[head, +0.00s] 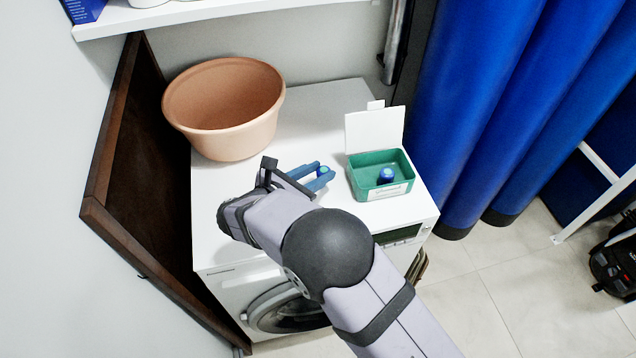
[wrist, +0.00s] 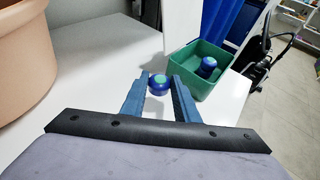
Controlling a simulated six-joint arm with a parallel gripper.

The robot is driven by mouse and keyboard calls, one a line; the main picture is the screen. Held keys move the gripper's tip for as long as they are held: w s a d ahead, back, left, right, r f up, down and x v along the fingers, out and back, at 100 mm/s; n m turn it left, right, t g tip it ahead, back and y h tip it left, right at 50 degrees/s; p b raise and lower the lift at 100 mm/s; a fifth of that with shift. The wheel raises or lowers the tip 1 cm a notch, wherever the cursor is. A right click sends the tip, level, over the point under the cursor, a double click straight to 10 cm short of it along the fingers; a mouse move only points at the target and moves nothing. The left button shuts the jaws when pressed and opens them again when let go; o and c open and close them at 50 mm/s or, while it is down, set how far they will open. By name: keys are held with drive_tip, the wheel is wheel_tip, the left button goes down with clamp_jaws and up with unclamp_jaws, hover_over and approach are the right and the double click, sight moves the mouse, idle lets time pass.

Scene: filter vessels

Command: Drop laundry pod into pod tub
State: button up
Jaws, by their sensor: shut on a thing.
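A blue laundry pod with a green top (head: 323,170) is between the fingertips of my gripper (head: 318,177). It also shows in the wrist view (wrist: 158,84), where my gripper (wrist: 160,85) is shut on it. The pod tub (head: 369,188) is a green open box with a white lid (head: 375,130) standing up at its back. A second blue pod (head: 386,176) lies inside the tub, and it shows in the wrist view (wrist: 208,67). The held pod is left of the tub, outside its wall. Its exact height above the washer top cannot be told.
A large terracotta-coloured basin (head: 225,140) stands at the back left of the white washing machine (head: 310,110). A brown wooden panel (head: 125,160) stands on the left. Blue curtains (head: 500,90) hang on the right. A white shelf (head: 180,14) is above the back.

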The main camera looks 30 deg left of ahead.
drive_tip(key=shift+r+b, duration=0.4)
drive_tip(key=shift+r, duration=2.25)
